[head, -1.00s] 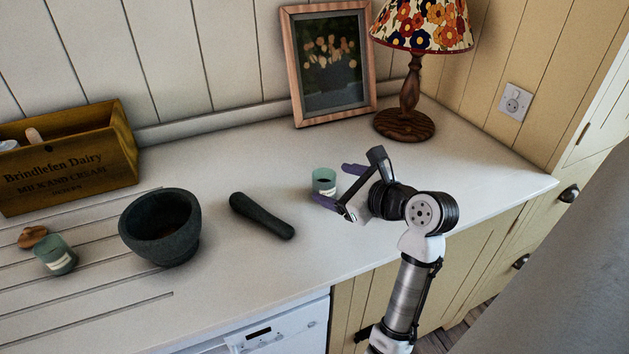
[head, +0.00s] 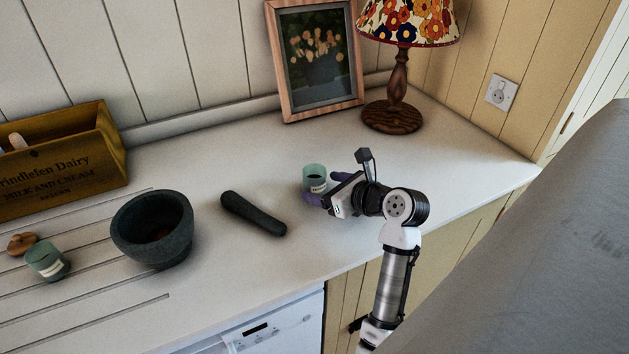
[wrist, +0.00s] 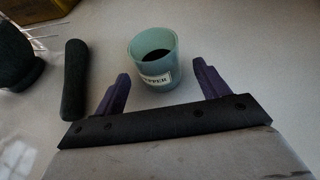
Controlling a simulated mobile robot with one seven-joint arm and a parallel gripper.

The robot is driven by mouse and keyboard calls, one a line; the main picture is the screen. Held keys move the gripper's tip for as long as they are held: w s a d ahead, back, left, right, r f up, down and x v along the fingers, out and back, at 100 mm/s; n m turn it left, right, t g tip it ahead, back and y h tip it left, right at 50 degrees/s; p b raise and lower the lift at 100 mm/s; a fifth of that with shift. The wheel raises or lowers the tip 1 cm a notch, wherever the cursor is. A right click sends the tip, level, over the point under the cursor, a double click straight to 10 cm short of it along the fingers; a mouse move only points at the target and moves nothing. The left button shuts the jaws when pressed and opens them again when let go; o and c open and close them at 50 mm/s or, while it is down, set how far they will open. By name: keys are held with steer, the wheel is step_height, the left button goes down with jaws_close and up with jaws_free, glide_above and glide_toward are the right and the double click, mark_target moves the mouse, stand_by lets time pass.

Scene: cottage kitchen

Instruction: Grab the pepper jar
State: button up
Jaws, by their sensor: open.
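The pepper jar (head: 314,177) is a small green glass jar with dark contents, standing upright and without a lid on the counter, right of the pestle. Its white label reads as pepper in the wrist view (wrist: 153,64). My gripper (head: 320,189) is open at the jar's near right side. In the wrist view my two purple fingers (wrist: 160,84) point toward the jar, one on each side, with the jar just ahead and between them. The fingers look apart from the jar. In the head view my gripper hides part of the jar's lower right.
Another green jar (head: 47,262) and a wooden lid (head: 22,243) lie farther left, below a wooden crate (head: 60,190). A picture frame (head: 283,88) and lamp (head: 392,117) stand behind. Counter (head: 440,165) at right is clear.

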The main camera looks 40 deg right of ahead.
mark_target(323, 185)
steer(key=shift+p+x, duration=0.4)
steer(key=shift+x, duration=1.5)
steer(key=shift+r, duration=0.1)
steer(key=c, duration=1.1)
